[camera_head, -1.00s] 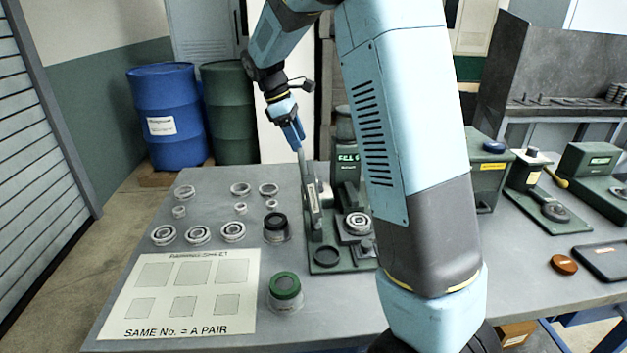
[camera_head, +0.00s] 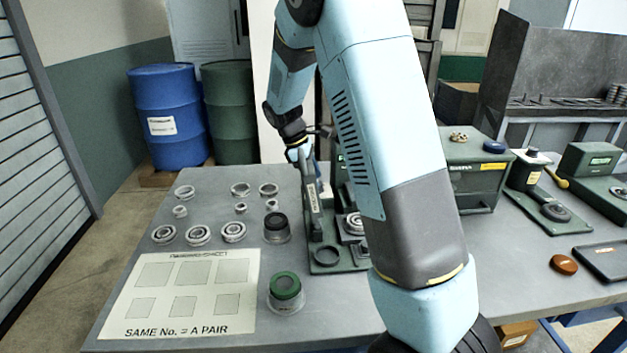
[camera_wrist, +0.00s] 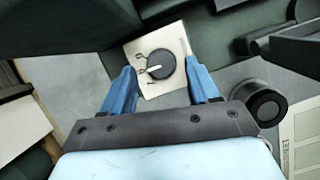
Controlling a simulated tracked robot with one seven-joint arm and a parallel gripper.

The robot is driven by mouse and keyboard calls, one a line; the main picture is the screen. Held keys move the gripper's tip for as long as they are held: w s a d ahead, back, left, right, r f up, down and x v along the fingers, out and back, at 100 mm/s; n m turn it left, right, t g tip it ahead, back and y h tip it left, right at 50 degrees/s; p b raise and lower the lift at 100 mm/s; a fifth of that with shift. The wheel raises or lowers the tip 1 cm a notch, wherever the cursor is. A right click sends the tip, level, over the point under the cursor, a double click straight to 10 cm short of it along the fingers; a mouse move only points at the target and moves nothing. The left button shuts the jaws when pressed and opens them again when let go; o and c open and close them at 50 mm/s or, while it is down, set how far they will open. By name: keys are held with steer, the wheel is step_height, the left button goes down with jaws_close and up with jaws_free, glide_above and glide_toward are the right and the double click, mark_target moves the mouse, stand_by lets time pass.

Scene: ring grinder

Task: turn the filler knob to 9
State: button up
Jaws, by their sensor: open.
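The round black knob (camera_wrist: 161,64) with a white pointer sits on a cream dial plate (camera_wrist: 132,51) in the wrist view. The pointer points left in that view. A few dark marks on the plate lie left of and below the knob, too small to read surely. My gripper (camera_wrist: 160,70) is open, with one blue finger on each side of the knob; I cannot tell whether either touches it. In the head view, my gripper (camera_head: 299,152) is low behind the green bench device (camera_head: 323,263), and the knob is hidden there.
Several metal rings (camera_head: 198,235) and a pairing sheet (camera_head: 245,315) lie on the bench left of the device. A black-topped cup (camera_head: 277,228) and a green-topped cup (camera_head: 286,290) stand close by. A green box (camera_head: 473,180) stands to the right.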

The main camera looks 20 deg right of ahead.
steer(key=shift+s+d+f, duration=0.15)
steer(key=shift+d+f, duration=0.15)
steer(key=shift+f, duration=0.35)
